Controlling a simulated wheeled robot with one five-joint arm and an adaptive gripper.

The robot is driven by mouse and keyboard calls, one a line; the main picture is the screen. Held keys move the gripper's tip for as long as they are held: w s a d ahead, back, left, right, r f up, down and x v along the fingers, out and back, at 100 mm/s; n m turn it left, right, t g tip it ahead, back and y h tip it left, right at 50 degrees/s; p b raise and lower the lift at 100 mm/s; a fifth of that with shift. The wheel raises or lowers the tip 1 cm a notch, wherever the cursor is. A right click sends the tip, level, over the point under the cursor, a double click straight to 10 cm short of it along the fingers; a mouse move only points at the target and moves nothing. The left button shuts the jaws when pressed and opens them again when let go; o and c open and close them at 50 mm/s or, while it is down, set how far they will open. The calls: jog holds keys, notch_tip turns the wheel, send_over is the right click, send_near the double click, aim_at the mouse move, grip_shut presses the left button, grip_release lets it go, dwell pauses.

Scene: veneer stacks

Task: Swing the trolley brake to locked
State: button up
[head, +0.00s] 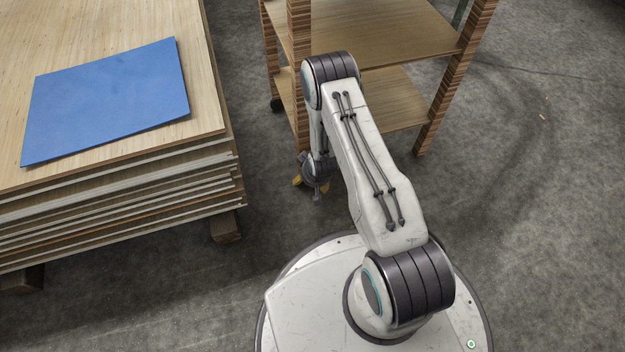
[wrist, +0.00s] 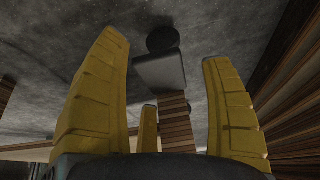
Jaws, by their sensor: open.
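The trolley (head: 395,105) is a wooden rack with striped plywood posts and two visible shelves, standing beyond my arm. My gripper (head: 312,184) hangs low beside its near left post, partly hidden by my arm. In the wrist view its yellow fingers (wrist: 163,52) are spread and empty. A dark grey block (wrist: 160,72) with a dark round part (wrist: 162,40) shows between and beyond them, at the end of a striped post (wrist: 175,118). I cannot tell whether this is the brake or a caster, nor its setting. No contact with the fingers is visible.
A stack of veneer boards (head: 120,190) with a blue sheet (head: 105,100) on top stands on wooden blocks at left. A dark caster (head: 277,105) shows under the trolley's back left post.

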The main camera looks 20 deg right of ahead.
jog(key=shift+x, duration=0.75)
jog(key=shift+w, duration=0.1)
jog(key=c, duration=1.4)
jog(key=shift+c, duration=0.2)
